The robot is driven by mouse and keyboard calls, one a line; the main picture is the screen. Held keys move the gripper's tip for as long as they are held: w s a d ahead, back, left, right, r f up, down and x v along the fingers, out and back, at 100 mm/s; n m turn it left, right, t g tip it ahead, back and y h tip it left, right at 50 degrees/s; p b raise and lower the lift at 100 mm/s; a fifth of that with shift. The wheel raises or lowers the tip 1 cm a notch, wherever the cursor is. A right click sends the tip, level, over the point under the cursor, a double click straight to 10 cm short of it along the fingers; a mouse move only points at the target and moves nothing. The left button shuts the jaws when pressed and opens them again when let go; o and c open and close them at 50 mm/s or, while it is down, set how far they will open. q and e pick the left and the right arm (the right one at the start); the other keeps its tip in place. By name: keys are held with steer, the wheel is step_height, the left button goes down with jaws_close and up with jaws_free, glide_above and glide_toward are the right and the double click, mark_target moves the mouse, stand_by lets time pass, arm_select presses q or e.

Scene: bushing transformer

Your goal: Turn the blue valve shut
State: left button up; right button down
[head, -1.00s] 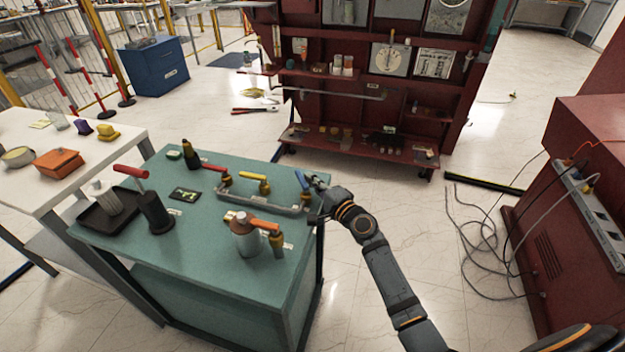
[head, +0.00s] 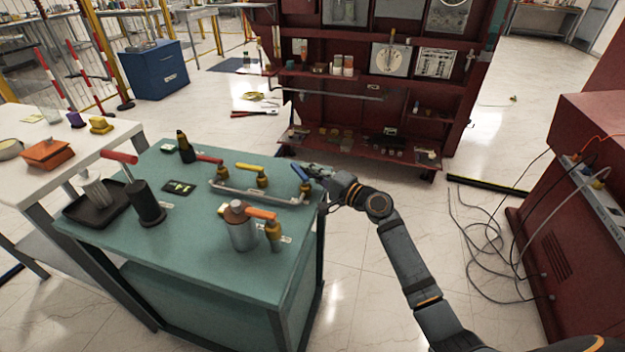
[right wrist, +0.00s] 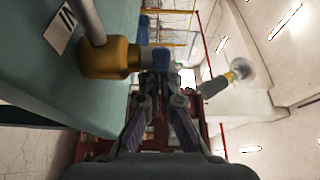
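The blue valve handle (head: 300,173) sits at the right end of the grey pipe (head: 258,193) on the green table. My right gripper (head: 315,171) is at this handle, reaching in from the right. In the right wrist view the blue handle (right wrist: 158,58) lies just past the fingertips of the right gripper (right wrist: 163,80), beside a brass valve body (right wrist: 105,59). The fingers are close together with a narrow gap; whether they clasp the handle is unclear. My left gripper is not in view.
A red shelf unit (head: 370,95) stands behind; loose cables (head: 480,240) lie at right.

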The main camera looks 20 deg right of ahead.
arm_select(q)
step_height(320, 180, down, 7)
steer(key=b, duration=0.5)
arm_select(e)
steer(key=n+y, duration=0.1)
steer(key=g+y, duration=0.1)
steer(key=f+n+g+y, duration=0.1)
steer(key=shift+w+a+n, duration=0.25)
steer(key=shift+a+n, duration=0.05)
steer(key=shift+a+r+n+g+y+b, duration=0.3)
steer(key=shift+n+g+y+b, duration=0.15)
steer(key=shift+g+b, duration=0.25)
steer(key=shift+w+a+r, duration=0.1)
steer(key=shift+a+r, duration=0.05)
steer(key=shift+a, duration=0.1)
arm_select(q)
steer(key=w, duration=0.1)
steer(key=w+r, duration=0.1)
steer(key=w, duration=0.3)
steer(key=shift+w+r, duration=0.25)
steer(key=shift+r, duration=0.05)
arm_select(e)
steer(key=shift+a, duration=0.35)
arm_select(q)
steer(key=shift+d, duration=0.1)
